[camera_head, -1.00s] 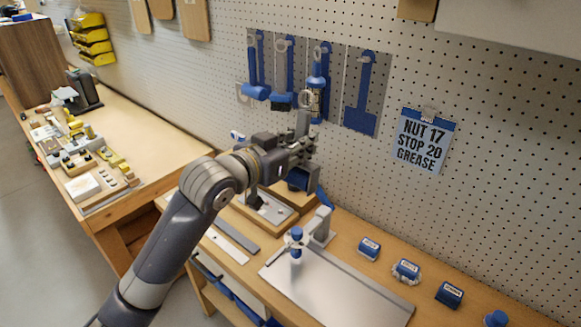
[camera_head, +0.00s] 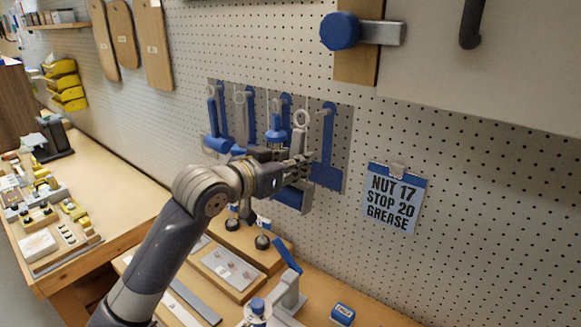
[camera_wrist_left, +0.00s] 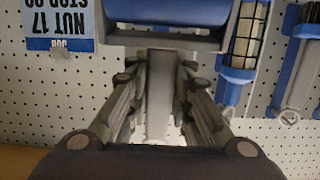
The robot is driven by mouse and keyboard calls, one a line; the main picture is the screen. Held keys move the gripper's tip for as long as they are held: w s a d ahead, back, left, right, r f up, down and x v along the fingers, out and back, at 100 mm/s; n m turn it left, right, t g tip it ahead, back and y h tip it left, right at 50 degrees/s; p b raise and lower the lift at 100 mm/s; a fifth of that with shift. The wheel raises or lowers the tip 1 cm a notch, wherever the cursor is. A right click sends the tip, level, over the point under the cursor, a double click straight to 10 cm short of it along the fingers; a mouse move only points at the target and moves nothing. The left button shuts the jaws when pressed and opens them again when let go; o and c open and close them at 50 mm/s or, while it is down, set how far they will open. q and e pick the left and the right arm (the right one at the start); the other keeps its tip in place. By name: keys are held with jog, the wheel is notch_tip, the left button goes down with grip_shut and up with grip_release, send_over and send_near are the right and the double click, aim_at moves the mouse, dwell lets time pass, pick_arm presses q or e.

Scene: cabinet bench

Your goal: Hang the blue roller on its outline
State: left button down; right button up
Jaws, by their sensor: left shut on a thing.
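My left gripper (camera_head: 292,166) is shut on the grey handle of the blue roller (camera_head: 294,196). The roller is held roughly upright: its pale ring (camera_head: 300,118) stands above the fingers and its blue head hangs below them. In the left wrist view the blue head (camera_wrist_left: 170,9) is at the top, and the handle runs between the fingers (camera_wrist_left: 160,100). The bare blue outline (camera_head: 329,150) on its grey panel is just right of the gripper, partly hidden by it. I cannot tell the gap to the board. My right gripper is not in view.
Other blue-handled tools hang left of the outline, including a caged lamp (camera_head: 275,128). A sign (camera_head: 394,199) is clipped to its right. A blue knob (camera_head: 340,31) sticks out above. Below, the bench holds a wooden block (camera_head: 215,233) and a blue-handled clamp (camera_head: 287,280).

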pick_arm(q)
jog(key=shift+w+d, duration=0.2)
jog(key=shift+w, duration=0.15)
jog(key=b+x, duration=0.1)
jog(key=x, duration=0.4)
jog(key=shift+w+d, duration=0.25)
jog(key=shift+w, duration=0.1)
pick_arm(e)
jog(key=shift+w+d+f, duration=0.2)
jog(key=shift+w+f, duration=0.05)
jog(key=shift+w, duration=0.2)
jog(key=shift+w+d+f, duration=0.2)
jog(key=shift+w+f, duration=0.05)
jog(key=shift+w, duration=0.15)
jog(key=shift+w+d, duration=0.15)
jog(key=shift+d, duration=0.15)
